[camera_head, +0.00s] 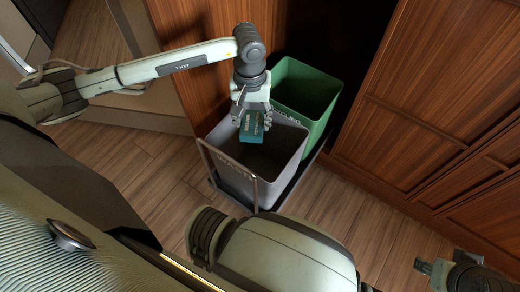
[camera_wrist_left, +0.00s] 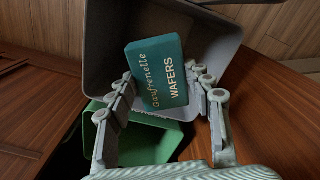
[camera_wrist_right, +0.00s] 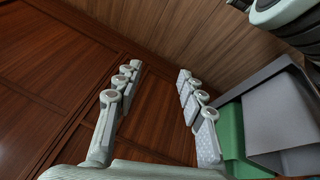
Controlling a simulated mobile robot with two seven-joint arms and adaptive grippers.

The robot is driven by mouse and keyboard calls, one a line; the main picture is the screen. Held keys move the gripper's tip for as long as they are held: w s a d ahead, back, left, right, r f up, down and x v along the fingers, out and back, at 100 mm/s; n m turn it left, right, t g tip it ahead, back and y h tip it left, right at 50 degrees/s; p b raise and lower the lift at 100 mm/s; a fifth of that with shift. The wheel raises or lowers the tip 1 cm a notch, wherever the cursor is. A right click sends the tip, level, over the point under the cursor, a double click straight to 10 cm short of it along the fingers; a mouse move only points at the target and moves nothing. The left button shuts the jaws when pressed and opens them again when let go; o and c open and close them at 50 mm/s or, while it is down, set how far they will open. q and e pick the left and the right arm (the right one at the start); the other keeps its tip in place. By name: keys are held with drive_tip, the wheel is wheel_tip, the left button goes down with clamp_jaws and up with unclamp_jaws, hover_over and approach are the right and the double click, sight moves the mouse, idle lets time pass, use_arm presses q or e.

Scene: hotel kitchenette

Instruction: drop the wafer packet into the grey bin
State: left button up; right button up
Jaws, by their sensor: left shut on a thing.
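The wafer packet (camera_head: 252,125) is a small teal box. In the left wrist view it (camera_wrist_left: 157,72) shows the words "Gaufrenelle WAFERS". My left gripper (camera_head: 250,112) is shut on it and points down over the grey bin (camera_head: 294,132), with the packet at the level of the bin's mouth. The grey bin fills the area behind the packet in the left wrist view (camera_wrist_left: 105,50). My right gripper (camera_wrist_right: 160,95) is open and empty in the right wrist view, apart from the bins. Only part of the right gripper (camera_head: 428,268) shows in the head view, at the lower right.
A green recycling bin (camera_head: 320,92) stands directly behind the grey bin. Both sit in a dark pull-out frame (camera_head: 212,168) with a rail at the front. Wooden cabinet fronts (camera_head: 440,95) are on the right. The wood floor (camera_head: 150,165) is clear to the left.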

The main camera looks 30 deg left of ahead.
use_arm(q)
wheel_tip(320, 180, down, 5)
drive_tip(key=shift+r+b, duration=0.1)
drive_tip(key=shift+b, duration=0.95)
drive_tip(key=shift+f, duration=0.2)
use_arm(e)
drive_tip(key=w+a+r+n+t+y, duration=0.1)
drive_tip(key=w+a+r+t+y, duration=0.1)
drive_tip(key=w+a+r+t, duration=0.3)
drive_tip(key=shift+w+a+t+y, duration=0.35)
drive_tip(key=shift+w+a, duration=1.05)
drive_tip(key=shift+w, duration=0.6)
use_arm(q)
drive_tip(key=o, duration=1.3)
wheel_tip(320, 180, up, 12)
drive_tip(key=shift+r, duration=0.1)
drive_tip(key=shift+s, duration=0.15)
use_arm(e)
drive_tip(key=shift+s, duration=0.1)
